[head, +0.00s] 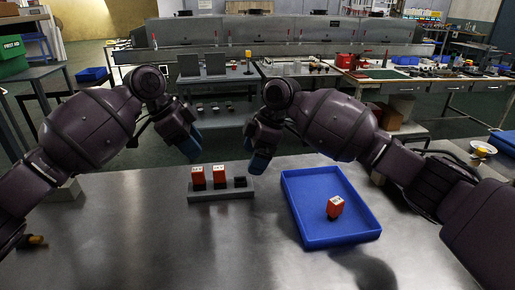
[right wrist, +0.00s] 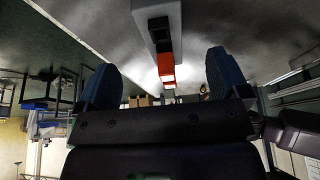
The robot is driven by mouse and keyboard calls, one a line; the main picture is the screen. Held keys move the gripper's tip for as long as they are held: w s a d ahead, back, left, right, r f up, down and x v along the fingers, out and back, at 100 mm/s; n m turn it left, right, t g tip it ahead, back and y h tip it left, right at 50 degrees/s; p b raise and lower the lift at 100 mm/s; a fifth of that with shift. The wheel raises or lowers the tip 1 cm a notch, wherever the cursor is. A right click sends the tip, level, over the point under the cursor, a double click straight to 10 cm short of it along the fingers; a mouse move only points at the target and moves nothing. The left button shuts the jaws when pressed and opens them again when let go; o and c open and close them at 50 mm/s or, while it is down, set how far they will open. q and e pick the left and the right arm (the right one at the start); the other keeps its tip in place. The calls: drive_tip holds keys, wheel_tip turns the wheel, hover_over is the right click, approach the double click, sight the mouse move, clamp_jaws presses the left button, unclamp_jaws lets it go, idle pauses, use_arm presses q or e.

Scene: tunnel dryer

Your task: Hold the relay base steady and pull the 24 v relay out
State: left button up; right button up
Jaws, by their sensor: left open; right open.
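A grey relay base (head: 222,195) lies on the metal table. Two orange relays stand upright in it, a left one (head: 198,176) and a middle one (head: 219,174). The right-hand black socket (head: 240,182) is empty. Their white labels are too small to read, so I cannot tell which is the 24 V one. My left gripper (head: 190,147) is open, above and behind the base's left end, apart from it. My right gripper (head: 259,162) is open, above and right of the base. The right wrist view shows its blue fingers (right wrist: 164,80) apart, with an orange relay (right wrist: 166,72) and the base (right wrist: 157,18) beyond.
A blue tray (head: 291,212) sits right of the base and holds another orange relay (head: 335,207). Benches and the long grey dryer (head: 285,33) stand well behind.

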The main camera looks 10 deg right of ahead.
sight(242, 182)
drive_tip(key=x, duration=0.9)
